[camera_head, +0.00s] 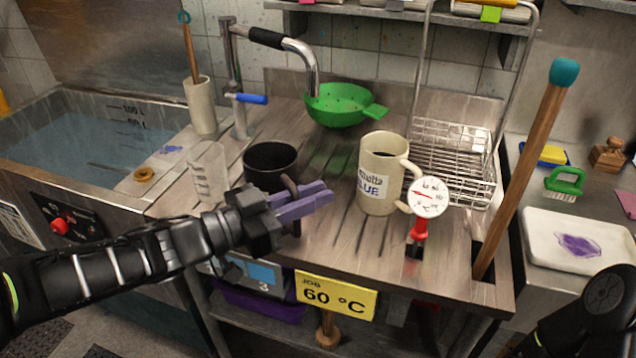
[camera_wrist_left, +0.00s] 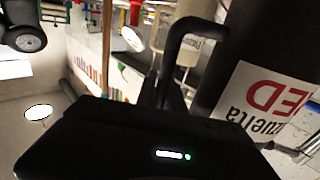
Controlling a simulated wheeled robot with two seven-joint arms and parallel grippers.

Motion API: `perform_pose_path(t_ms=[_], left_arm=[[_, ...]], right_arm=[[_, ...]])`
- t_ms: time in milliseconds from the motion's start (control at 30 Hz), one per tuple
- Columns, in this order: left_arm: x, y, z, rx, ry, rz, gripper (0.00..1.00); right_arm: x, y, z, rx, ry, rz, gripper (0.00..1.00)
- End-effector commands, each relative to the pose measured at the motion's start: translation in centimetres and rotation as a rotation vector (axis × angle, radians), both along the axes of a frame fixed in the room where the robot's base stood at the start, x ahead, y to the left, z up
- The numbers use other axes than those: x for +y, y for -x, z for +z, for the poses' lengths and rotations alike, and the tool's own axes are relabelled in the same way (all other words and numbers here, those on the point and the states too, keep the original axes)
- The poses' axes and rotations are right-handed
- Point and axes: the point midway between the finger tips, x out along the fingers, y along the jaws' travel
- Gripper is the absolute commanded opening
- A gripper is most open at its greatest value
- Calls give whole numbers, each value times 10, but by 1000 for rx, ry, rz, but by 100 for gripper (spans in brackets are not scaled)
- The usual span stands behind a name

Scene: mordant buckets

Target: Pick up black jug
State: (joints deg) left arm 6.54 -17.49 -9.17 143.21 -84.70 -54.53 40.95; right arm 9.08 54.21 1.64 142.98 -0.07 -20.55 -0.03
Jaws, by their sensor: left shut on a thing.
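The black jug (camera_head: 268,165) stands on the slatted metal drainboard in the head view, its handle (camera_head: 290,185) toward me. My left gripper (camera_head: 308,202) is shut on that handle, its purple fingers on either side. The lower part of the jug is partly hidden behind my gripper. In the left wrist view the jug (camera_wrist_left: 225,75) is a dark shape at the right, with a white label in red and dark print. Its handle (camera_wrist_left: 186,28) runs down to the fingers there. My right gripper is out of the head view; only dark parts of my right arm show.
A cream jug (camera_head: 376,190) marked BLUE stands to the right, with a dial thermometer (camera_head: 428,197) beside it. A clear beaker (camera_head: 207,175) stands close left. A green colander (camera_head: 338,108) and tap (camera_head: 285,42) are behind. A wire rack (camera_head: 455,160) and wooden pole (camera_head: 525,165) stand right.

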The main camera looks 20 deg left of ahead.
Motion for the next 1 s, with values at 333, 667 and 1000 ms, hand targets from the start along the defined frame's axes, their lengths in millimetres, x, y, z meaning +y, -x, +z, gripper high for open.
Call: perform_pose_path(t_ms=[333, 667, 1000], left_arm=[[2, 19, 2, -6, 1, 1, 0], [2, 24, 2, -4, 0, 0, 0], [2, 24, 2, -5, 1, 0, 0]], right_arm=[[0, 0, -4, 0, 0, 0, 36], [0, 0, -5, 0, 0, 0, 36], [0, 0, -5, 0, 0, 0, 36]])
